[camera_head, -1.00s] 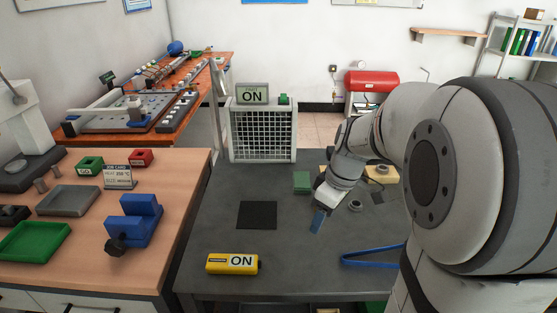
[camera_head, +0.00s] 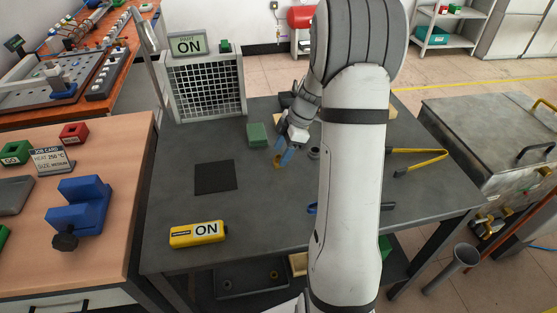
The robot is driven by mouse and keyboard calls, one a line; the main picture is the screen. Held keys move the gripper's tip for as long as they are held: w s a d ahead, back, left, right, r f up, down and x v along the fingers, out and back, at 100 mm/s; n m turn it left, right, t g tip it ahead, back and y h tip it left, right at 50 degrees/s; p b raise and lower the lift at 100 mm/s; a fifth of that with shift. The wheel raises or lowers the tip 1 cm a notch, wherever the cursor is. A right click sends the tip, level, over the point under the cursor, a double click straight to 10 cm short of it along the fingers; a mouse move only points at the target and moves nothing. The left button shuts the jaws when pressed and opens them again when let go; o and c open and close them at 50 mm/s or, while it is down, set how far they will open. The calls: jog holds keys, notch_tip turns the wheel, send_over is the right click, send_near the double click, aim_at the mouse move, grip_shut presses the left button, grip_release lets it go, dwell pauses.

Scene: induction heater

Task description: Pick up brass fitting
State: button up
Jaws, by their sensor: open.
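A small brass-coloured piece, which looks like the brass fitting (camera_head: 278,165), is on the dark grey table (camera_head: 270,215) right of the black square mat. My gripper (camera_head: 283,156), with blue fingers, points down close above it. The fingers are open; the gap between them is too small to see well. I cannot tell whether the fingers are around the fitting or just beside it. The fitting is partly hidden by the fingers.
A green block (camera_head: 258,134) stands just left of my gripper. A dark grey ring (camera_head: 314,153) is to its right. Yellow-handled tongs (camera_head: 420,160) lie at the right.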

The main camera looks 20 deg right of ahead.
aim_at(279, 157)
jog(key=shift+x, duration=1.5)
jog(key=shift+c, duration=0.3)
jog(key=c, duration=1.1)
jog(key=shift+r, duration=0.1)
notch_tip(279, 157, up, 10)
jog(key=shift+f, duration=0.1)
